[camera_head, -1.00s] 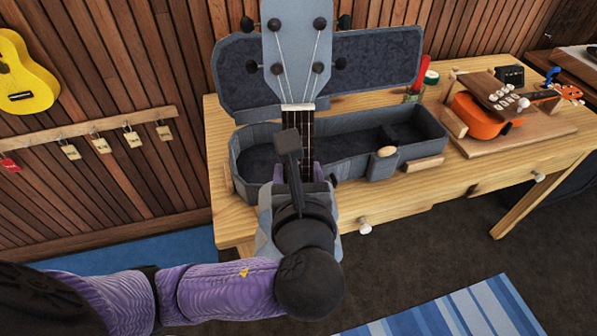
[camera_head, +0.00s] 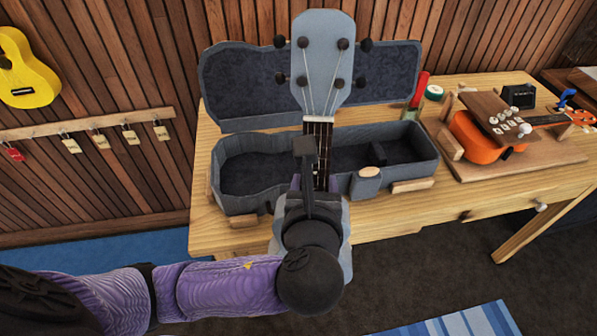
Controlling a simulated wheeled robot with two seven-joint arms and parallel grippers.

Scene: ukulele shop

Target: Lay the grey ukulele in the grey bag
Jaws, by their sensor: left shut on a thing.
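The grey ukulele (camera_head: 321,62) is held upright in front of the table, its headstock with dark pegs at the top. Its body is mostly hidden behind my arm. My left gripper (camera_head: 307,172) is shut on the ukulele's neck, near the body. The grey bag (camera_head: 237,202) lies open on the wooden table, its lid (camera_head: 240,90) raised at the back. The part of its inside that shows is empty. The ukulele's neck stands in front of the bag and covers its middle. My right gripper is not in view.
An orange ukulele (camera_head: 478,140) lies on a wooden stand at the table's right.

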